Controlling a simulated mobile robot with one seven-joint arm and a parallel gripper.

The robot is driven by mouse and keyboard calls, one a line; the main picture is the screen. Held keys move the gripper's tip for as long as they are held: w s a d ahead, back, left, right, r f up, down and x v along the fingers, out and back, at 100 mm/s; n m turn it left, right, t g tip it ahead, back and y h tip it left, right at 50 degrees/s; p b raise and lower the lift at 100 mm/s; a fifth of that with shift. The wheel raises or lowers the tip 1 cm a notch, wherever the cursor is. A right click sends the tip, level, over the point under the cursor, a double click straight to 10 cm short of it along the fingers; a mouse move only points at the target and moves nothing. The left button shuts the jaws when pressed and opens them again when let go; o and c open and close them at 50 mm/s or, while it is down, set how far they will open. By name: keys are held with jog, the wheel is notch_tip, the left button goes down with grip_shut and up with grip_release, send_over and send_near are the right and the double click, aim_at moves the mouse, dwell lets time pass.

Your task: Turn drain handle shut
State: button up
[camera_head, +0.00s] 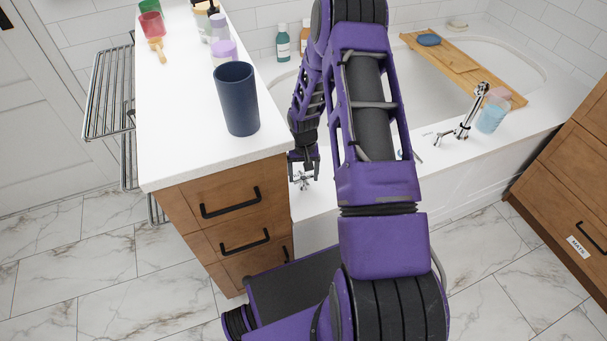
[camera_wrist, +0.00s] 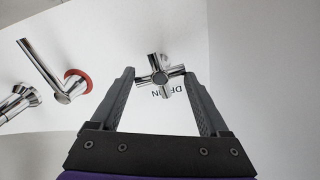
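The drain handle is a chrome cross-shaped knob (camera_wrist: 159,76) on the white tub deck. Printed letters beside it are partly hidden in the wrist view. My gripper (camera_wrist: 158,82) is open, with one finger on each side of the cross handle. The fingers look apart from the handle's arms, though contact on the right is hard to tell. In the head view, my gripper (camera_head: 304,160) points down at the deck just right of the counter, and the cross handle (camera_head: 302,180) shows just below the fingertips.
A chrome lever with a red ring (camera_wrist: 74,84) stands left of the handle in the wrist view. The counter (camera_head: 190,150) with a dark blue cup (camera_head: 236,99) is close left of my arm. The bathtub (camera_head: 430,85) holds a wooden tray (camera_head: 465,68); a chrome faucet (camera_head: 465,125) stands farther right.

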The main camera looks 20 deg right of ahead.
aim_at(304, 178)
grip_shut()
dwell(0.8)
dwell(0.4)
jog(key=o, duration=0.6)
grip_release()
notch_tip(304, 178, up, 17)
jog(key=shift+r+p, duration=0.2)
jog(key=shift+p, duration=1.05)
jog(key=shift+c, duration=0.4)
